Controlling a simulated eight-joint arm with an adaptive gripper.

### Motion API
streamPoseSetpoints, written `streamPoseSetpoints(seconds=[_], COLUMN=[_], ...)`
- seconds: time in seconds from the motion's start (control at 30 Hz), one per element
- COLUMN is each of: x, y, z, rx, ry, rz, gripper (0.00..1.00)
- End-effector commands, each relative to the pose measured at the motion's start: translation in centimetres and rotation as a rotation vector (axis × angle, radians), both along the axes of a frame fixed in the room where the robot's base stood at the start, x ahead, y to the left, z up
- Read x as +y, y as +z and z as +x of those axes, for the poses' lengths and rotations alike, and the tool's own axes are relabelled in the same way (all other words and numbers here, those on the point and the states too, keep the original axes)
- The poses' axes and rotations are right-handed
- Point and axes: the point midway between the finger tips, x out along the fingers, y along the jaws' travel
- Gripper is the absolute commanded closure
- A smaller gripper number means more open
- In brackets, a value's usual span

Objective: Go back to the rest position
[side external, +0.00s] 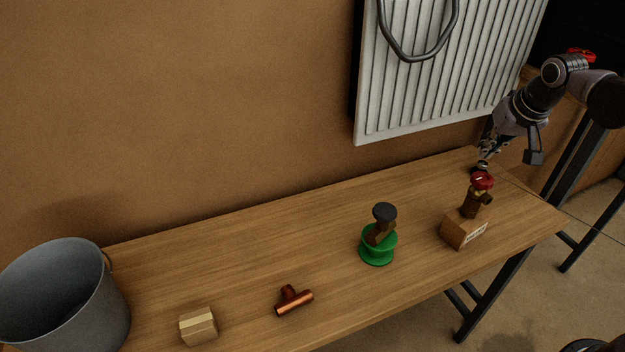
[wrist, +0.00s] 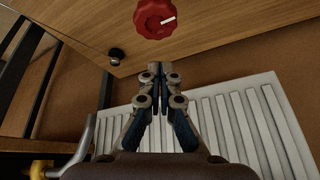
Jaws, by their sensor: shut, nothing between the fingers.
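My gripper (side external: 481,164) is shut and empty, over the far right end of the bench in the side view. In the wrist view its fingertips (wrist: 160,68) meet with nothing between them. A valve with a red handwheel (side external: 482,181) stands upright on a wooden block (side external: 464,231), just in front of my gripper in the side view. The red handwheel (wrist: 156,18) also shows in the wrist view, beyond the fingertips and apart from them.
The wooden bench (side external: 240,240) bears a dark-topped valve on a green base (side external: 377,252), a copper fitting (side external: 294,301), a small tan block (side external: 198,326) and a grey bucket (side external: 65,300). A white radiator (side external: 440,80) hangs on the wall. A small black knob (wrist: 115,56) shows in the wrist view.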

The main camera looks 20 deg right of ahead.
Motion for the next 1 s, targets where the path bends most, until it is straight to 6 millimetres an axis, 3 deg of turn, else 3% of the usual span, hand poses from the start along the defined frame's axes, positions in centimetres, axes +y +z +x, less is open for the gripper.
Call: streamPoseSetpoints(seconds=[0.2,0.5,0.7,1.0], x=[4.1,7.8,8.7,8.8], y=[-0.1,-2.0,-2.9,-2.9], z=[-5.0,-10.3,-11.6,-11.7], rx=[-0.058,-0.135,-0.159,-0.162], ry=[0.186,0.399,0.458,0.465], rz=[-0.032,-0.079,-0.096,-0.098], gripper=[1.0,1.0,1.0,1.0])
